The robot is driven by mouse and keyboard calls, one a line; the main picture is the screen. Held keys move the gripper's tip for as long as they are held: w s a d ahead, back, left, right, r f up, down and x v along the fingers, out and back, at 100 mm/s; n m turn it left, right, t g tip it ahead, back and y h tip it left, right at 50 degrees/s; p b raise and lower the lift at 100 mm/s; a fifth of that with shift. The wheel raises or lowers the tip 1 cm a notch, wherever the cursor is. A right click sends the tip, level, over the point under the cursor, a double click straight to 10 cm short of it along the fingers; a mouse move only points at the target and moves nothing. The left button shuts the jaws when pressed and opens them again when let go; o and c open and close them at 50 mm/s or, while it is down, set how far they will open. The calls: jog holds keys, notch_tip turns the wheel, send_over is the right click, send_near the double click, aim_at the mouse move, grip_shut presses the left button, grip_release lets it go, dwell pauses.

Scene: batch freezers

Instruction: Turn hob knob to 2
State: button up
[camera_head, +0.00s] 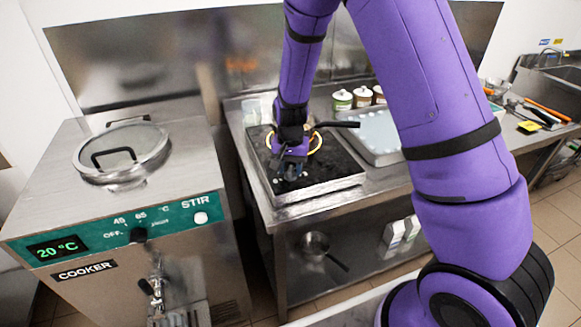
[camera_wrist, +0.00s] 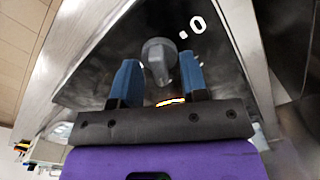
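The hob (camera_head: 338,172) is a black-topped unit with a steel front edge on the steel counter. My gripper (camera_head: 290,174) is over its front left part, pointing down. In the wrist view the grey hob knob (camera_wrist: 159,60) lies just ahead of my gripper (camera_wrist: 157,80), between the two blue fingers. The fingers are apart, with gaps showing beside the knob; whether the right finger touches it I cannot tell. A white dot and "0" mark (camera_wrist: 197,25) show beside the knob. No other numbers are visible. In the head view my gripper hides most of the knob.
A cooker (camera_head: 110,215) with a glass lid and green panel stands at the left. Right of the hob are a pale tray (camera_head: 376,133) and several jars (camera_head: 343,99). A pan (camera_head: 315,243) is on the shelf below.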

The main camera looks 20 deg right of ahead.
notch_tip(320, 180, up, 11)
dwell(0.7)
jog(key=shift+f, duration=0.1)
notch_tip(320, 180, up, 11)
jog(key=n+t, duration=0.1)
send_over(291, 169)
jog(key=s+d, duration=0.2)
jog(key=s, duration=0.4)
jog(key=s+d+r+n+t+y, duration=0.1)
jog(key=s+d+r+n+t, duration=0.15)
jog(key=s+r, duration=0.45)
jog(key=s+d+r+n+t, duration=0.1)
jog(key=s+r, duration=0.1)
jog(key=s, duration=0.6)
jog(key=s+d+r+n+h, duration=0.1)
jog(key=s+r, duration=0.2)
jog(key=s, duration=0.5)
jog(key=shift+d+t, duration=0.3)
jog(key=shift+t, duration=0.05)
